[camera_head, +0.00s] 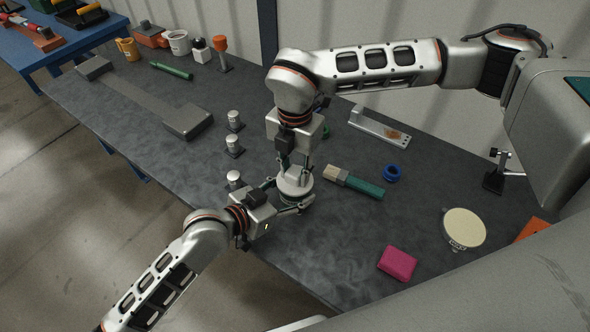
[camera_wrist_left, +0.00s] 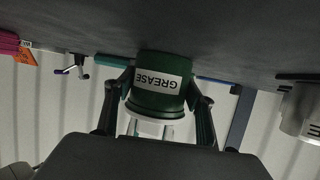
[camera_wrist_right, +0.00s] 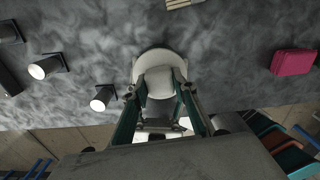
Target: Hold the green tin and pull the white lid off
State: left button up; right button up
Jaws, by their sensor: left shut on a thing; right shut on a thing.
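The green tin (camera_wrist_left: 160,82), labelled GREASE, stands upright on the dark table near its front edge and appears upside down in the left wrist view. My left gripper (camera_head: 288,195) is shut around the tin's sides, one finger on each side. The white lid (camera_head: 295,186) sits on top of the tin and mostly hides it in the head view. In the right wrist view the lid (camera_wrist_right: 160,59) has a raised block-shaped grip (camera_wrist_right: 159,82). My right gripper (camera_head: 294,166) comes from above, shut on that grip. I see no clear gap between lid and tin.
A brush with a green handle (camera_head: 360,186), a blue ring (camera_head: 392,173) and a pink block (camera_head: 397,263) lie to the right. Several small metal cylinders on dark bases (camera_head: 233,146) stand to the left. A round cream-topped object (camera_head: 464,228) is further right.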

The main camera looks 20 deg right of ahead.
pick_arm(q)
jog(key=o, duration=1.6)
jog(key=shift+c, duration=0.2)
jog(key=shift+v, duration=0.9)
jog(key=shift+w+d, duration=0.1)
jog(key=shift+d, duration=0.05)
jog(key=shift+w+d+f, duration=0.3)
jog(key=shift+d, duration=0.3)
